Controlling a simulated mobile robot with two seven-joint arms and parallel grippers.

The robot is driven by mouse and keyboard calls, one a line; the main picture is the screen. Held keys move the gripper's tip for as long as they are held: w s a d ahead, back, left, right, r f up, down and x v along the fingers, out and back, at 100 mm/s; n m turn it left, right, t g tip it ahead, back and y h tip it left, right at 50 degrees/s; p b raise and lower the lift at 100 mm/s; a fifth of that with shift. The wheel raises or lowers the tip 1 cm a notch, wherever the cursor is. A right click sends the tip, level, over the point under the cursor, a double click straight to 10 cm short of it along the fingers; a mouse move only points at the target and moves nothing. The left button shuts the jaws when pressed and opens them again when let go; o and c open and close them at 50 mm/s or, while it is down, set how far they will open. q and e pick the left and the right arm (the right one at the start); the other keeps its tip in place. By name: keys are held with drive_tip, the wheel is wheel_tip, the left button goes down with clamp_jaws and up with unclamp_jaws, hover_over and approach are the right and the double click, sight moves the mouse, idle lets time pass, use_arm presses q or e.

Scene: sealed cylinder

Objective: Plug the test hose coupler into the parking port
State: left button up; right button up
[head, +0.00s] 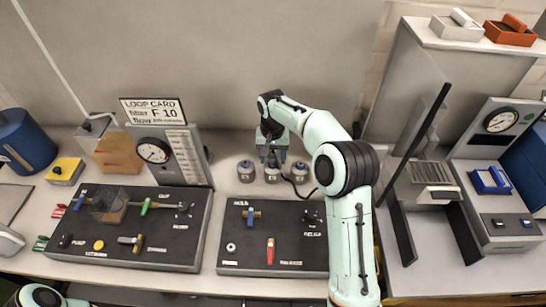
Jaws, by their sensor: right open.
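My right gripper (272,158) reaches over the bench to the back middle, pointing down. It is open, with its fingertips just above or around the middle one of three small grey fittings (272,173); I cannot tell whether it touches. The left fitting (246,172) and the right fitting (299,173) stand on either side. A thin black hose (291,184) runs from near the middle fitting toward the right. The test hose coupler and the parking port are too small to name with certainty among these fittings. Only part of my left arm shows at the bottom left; its gripper is out of view.
A dark panel (232,262) with a blue valve and a red handle lies in front. Another dark panel (180,250) with a green-handled valve lies left, below a gauge box (154,170) and loop card (152,110). A metal stand (432,172) is at right.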

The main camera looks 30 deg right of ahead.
sight(273, 153)
clamp_jaws()
drive_tip(key=shift+r, duration=1.4)
use_arm(q)
drive_tip(key=shift+w+r, duration=0.3)
drive_tip(key=shift+w, duration=0.1)
use_arm(e)
drive_tip(key=shift+r, duration=1.6)
drive_tip(key=shift+s, duration=0.1)
